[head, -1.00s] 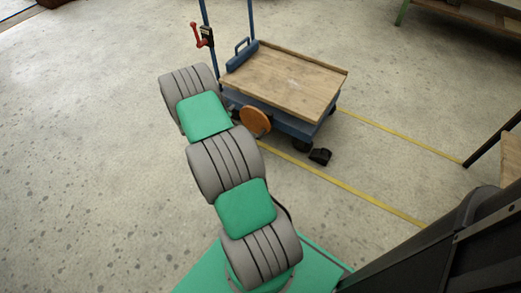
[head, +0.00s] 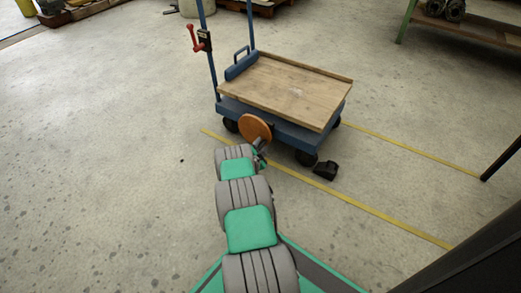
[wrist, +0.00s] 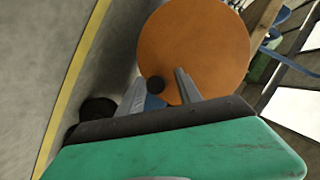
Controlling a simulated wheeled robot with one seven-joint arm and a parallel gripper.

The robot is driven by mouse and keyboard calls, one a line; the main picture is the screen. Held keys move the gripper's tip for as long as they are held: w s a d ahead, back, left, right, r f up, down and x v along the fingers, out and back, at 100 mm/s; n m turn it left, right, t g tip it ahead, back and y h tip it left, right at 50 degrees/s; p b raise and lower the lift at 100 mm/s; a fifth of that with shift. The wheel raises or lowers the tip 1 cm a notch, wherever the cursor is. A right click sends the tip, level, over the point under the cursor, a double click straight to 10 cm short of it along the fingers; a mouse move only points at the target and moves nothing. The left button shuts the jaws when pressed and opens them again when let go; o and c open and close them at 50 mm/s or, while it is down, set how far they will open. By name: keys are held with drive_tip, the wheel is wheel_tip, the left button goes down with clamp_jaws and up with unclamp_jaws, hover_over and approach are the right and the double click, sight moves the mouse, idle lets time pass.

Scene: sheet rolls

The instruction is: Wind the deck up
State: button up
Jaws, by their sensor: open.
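The blue cart (head: 290,125) carries a wooden deck (head: 285,88), which sits low on its frame. An orange-brown disc (head: 255,129) is on the cart's near side; it fills the upper middle of the wrist view (wrist: 195,50). A small dark round knob (wrist: 155,85) shows at the disc's lower left. My gripper (head: 261,148) is just below and in front of the disc. In the wrist view its two grey fingers (wrist: 161,90) are apart, with the knob showing between their tips. I cannot tell whether they touch it. The gripper is empty.
A red lever (head: 191,37) is on the cart's blue upright. A black pedal-like piece (head: 326,170) is near a caster at the front right. Yellow floor lines (head: 360,203) pass under the cart. The floor at left is clear.

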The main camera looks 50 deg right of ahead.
drive_tip(key=c, duration=0.9)
drive_tip(key=shift+w+r, duration=0.1)
drive_tip(key=shift+w+r, duration=0.15)
drive_tip(key=shift+w, duration=0.05)
idle(0.6)
drive_tip(key=shift+a, duration=0.15)
